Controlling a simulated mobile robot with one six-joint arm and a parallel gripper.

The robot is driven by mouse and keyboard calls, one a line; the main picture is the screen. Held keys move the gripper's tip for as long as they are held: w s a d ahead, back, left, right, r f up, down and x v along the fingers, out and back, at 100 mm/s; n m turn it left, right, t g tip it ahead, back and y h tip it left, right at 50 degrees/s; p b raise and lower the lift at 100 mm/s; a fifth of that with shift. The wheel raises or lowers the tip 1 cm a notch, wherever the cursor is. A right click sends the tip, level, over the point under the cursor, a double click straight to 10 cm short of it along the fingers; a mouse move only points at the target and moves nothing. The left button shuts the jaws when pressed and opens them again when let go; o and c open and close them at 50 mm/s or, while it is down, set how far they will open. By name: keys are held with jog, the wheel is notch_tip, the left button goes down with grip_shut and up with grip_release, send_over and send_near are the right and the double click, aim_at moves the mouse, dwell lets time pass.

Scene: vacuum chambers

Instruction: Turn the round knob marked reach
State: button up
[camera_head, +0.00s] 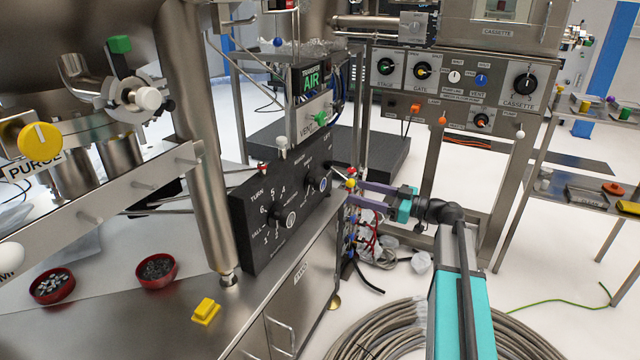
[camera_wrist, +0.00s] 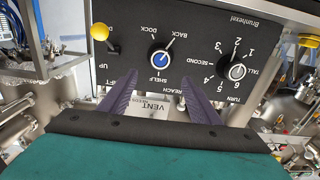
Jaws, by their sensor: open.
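The reach knob (camera_wrist: 159,60) is round and dark with a light rim and a blue centre. The wrist view shows it on the black panel, with the words BACK, DOCK, SHELF and REACH around it. It also shows on the right part of the panel in the head view (camera_head: 322,184). My gripper (camera_head: 357,192) has purple fingers, open and empty, pointing at the panel's right end. In the wrist view the fingertips (camera_wrist: 155,78) lie either side of and just below the knob. I cannot tell whether they touch the panel.
A numbered turn knob (camera_head: 290,219) is on the same black panel (camera_head: 262,245). A lever with a yellow ball (camera_wrist: 99,32) is on the knob's other side. A yellow block (camera_head: 206,311) and red bowls (camera_head: 155,271) are on the steel bench. Coiled hoses (camera_head: 400,325) lie on the floor.

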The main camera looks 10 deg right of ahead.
aim_at(323, 183)
jog(key=b+x, duration=0.1)
jog(key=x, duration=1.3)
jog(key=shift+s, duration=0.1)
jog(key=shift+c, duration=0.4)
